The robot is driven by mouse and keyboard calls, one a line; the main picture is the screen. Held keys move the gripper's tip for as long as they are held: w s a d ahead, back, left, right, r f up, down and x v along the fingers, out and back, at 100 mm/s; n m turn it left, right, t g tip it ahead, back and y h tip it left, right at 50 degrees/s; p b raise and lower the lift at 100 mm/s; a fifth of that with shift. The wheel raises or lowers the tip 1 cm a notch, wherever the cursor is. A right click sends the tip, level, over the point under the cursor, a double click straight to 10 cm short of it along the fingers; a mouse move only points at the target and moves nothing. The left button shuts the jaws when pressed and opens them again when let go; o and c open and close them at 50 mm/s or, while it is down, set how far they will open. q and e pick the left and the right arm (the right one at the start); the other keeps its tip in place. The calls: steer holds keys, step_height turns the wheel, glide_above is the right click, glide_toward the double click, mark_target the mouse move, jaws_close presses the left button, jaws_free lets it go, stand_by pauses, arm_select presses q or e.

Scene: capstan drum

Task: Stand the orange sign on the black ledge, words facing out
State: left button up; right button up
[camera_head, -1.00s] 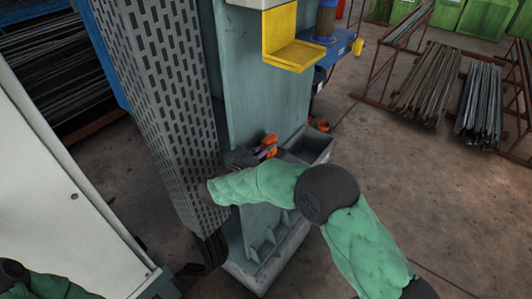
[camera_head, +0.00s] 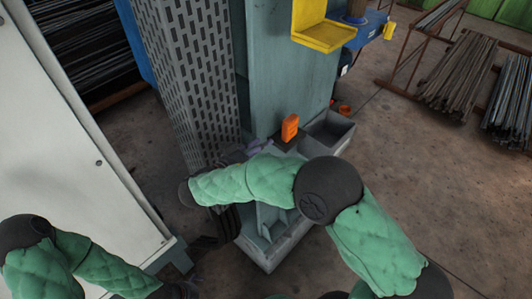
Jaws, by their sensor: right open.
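The orange sign (camera_head: 290,127) stands upright, or nearly so, on the small dark ledge (camera_head: 285,143) at the foot of the grey-green machine column. I cannot make out any words on it. My right gripper (camera_head: 258,147) is open and empty, just left of the sign and apart from it. My right forearm hides part of the gripper and the area below it. My left arm shows at the lower left; its gripper end is at the bottom edge, too cut off and dark to read.
A grey open bin (camera_head: 329,130) sits right of the ledge. A yellow bracket (camera_head: 322,35) juts out above. A perforated grey guard (camera_head: 190,75) stands left of the column, and a white cabinet (camera_head: 65,150) is at the left.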

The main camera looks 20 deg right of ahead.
steer(key=s+a+f+n+g+y, duration=0.1)
steer(key=s+f+n+g+y, duration=0.25)
steer(key=f, duration=0.85)
steer(key=s+f+n+g+y, duration=0.3)
steer(key=s+f+n+y, duration=0.15)
steer(key=f, duration=0.65)
steer(key=s+a+f+n+y, duration=0.1)
steer(key=s+a+f+y, duration=0.4)
steer(key=f, duration=0.3)
steer(key=s+a+f+n+y, duration=0.2)
steer(key=s+a+f+y, duration=0.4)
steer(key=s+f, duration=0.1)
steer(key=shift+f, duration=0.85)
steer(key=shift+s+t, duration=0.1)
steer(key=shift+t, duration=0.15)
